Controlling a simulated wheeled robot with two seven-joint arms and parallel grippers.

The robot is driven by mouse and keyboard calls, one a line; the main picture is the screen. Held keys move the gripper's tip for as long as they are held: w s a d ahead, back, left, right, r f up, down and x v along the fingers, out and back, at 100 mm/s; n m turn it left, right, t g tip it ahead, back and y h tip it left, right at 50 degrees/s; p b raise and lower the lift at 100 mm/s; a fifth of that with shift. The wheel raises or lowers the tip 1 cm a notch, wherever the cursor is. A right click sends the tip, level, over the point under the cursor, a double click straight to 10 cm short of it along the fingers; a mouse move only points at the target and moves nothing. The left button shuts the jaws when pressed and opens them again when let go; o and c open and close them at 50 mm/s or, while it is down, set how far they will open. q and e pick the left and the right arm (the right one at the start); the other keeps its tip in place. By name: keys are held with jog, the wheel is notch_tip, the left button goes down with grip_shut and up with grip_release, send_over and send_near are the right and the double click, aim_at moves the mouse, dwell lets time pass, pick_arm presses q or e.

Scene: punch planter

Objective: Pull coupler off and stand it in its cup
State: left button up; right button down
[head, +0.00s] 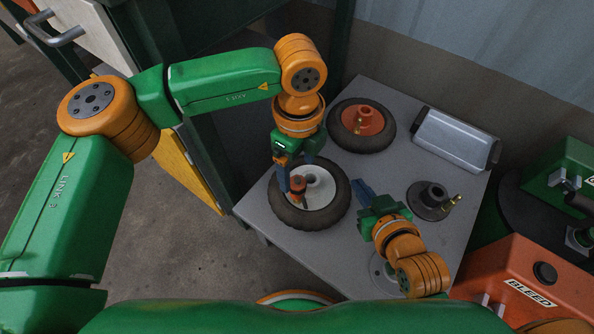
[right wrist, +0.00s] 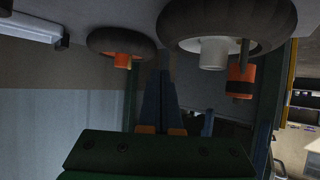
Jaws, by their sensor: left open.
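The orange-red coupler (head: 298,184) stands over the hub of the white-hubbed wheel (head: 340,208). It also shows upside down in the right wrist view (right wrist: 241,80), against a thin stem by the white hub (right wrist: 213,54). My left gripper (head: 294,172) is open above that wheel, its blue fingers around or beside the coupler; I cannot tell whether they touch it. My right gripper (head: 363,190) is right of the wheel, fingers together and empty in its wrist view (right wrist: 160,85). A dark round base with an upright socket (head: 432,194) stands at right; I cannot tell whether it is the cup.
An orange-hubbed wheel (head: 361,125) lies behind. A metal tray (head: 452,140) is at the back right of the grey table (head: 400,165). A grey disc (head: 378,268) is partly hidden by my right arm. An orange box (head: 530,280) and green equipment (head: 565,170) stand at right.

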aim_at(298, 182)
pick_arm(q)
notch_tip(298, 182, down, 3)
jog(key=shift+f+b, duration=0.15)
jog(key=shift+b, duration=0.35)
notch_tip(298, 182, down, 2)
jog(key=shift+f+b, duration=0.15)
jog(key=shift+b, duration=0.25)
jog(key=shift+f, duration=0.1)
jog(key=shift+d, duration=0.1)
grip_shut()
pick_arm(e)
notch_tip(298, 182, up, 14)
jog(key=w+a+t+y, duration=0.2)
jog(key=t, duration=0.6)
jog(key=shift+w+a+n+y, duration=0.2)
jog(key=shift+n+y, duration=0.1)
